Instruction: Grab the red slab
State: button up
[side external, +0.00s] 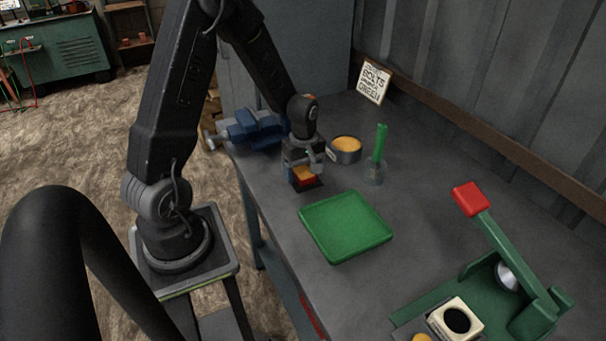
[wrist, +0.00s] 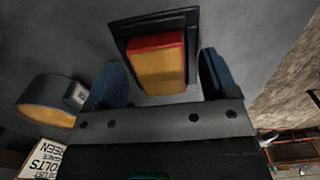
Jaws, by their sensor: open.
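The red slab (side external: 306,182) stands in a dark holder on the bench, partly hidden behind my gripper (side external: 302,168). In the wrist view the slab (wrist: 157,42) shows a red edge and a broad orange-yellow face, and it sits in a dark square frame (wrist: 122,34). My gripper (wrist: 162,80) is open, with one blue finger on each side of the slab. Gaps show between both fingers and the slab, so it is not gripped.
A green tray (side external: 346,225) lies in front. A round tin with orange contents (side external: 346,151) and a cup with a green-handled tool (side external: 378,155) stand to the right. A blue vise (side external: 250,130) is close on the left. A green crusher with a red-tipped lever (side external: 472,199) is at right.

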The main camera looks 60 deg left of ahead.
jog(key=shift+c, duration=0.4)
jog(key=c, duration=1.2)
jog(key=shift+r, duration=0.1)
